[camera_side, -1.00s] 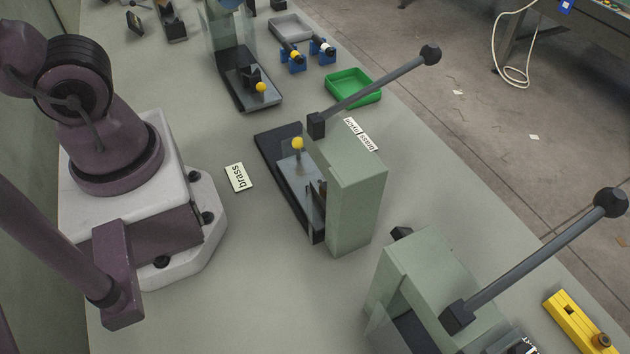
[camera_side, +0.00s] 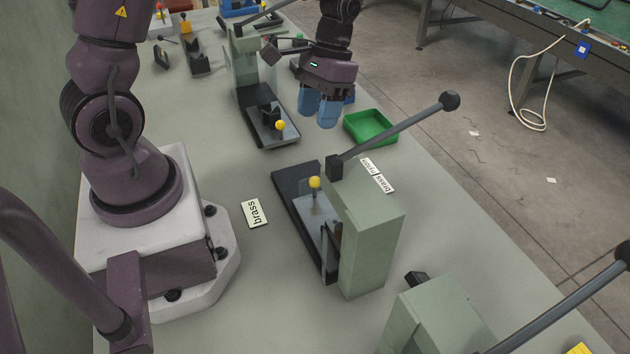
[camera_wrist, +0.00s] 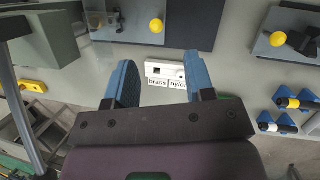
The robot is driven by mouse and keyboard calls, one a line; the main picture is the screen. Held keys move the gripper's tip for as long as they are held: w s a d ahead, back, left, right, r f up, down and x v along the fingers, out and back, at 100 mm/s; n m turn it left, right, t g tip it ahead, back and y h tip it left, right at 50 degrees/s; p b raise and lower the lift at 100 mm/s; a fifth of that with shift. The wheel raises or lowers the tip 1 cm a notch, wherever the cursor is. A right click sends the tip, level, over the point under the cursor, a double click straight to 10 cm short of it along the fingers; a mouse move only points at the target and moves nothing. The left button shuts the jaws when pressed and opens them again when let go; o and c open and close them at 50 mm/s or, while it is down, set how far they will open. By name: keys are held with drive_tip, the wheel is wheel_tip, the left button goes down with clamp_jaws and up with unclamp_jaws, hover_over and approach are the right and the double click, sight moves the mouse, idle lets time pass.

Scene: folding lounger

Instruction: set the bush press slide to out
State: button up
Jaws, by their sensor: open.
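The middle green press (camera_side: 372,240) has a black base, a transparent guard, a lever and a slide with a yellow knob (camera_side: 315,183). The knob stands just outside the press body; I cannot tell whether its slide is in or out. A similar press behind has its own yellow knob (camera_side: 280,126). No marking shows which is the bush press. My gripper (camera_side: 317,115) hangs open and empty above the bench, right of the back press and beyond the middle one. In the wrist view my blue fingers (camera_wrist: 160,80) are apart, with the middle press's yellow knob (camera_wrist: 156,25) beyond them.
The middle press's lever (camera_side: 405,125) sticks up to the right, near my gripper. A green tray (camera_side: 369,127) stands below and right of it. A front press (camera_side: 440,318) stands close by.

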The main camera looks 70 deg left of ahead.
drive_tip(key=shift+g+h, duration=0.3)
drive_tip(key=shift+h, duration=0.2)
drive_tip(key=w+x, duration=0.1)
drive_tip(key=x, duration=0.3)
drive_tip(key=w+x, duration=0.1)
drive_tip(key=x, duration=0.4)
drive_tip(key=f+x, duration=0.1)
drive_tip(key=x, duration=0.4)
drive_tip(key=shift+w+a+f, duration=0.1)
drive_tip(key=shift+w+a, duration=0.1)
drive_tip(key=shift+w, duration=0.2)
clamp_jaws()
drive_tip(key=shift+a, duration=0.1)
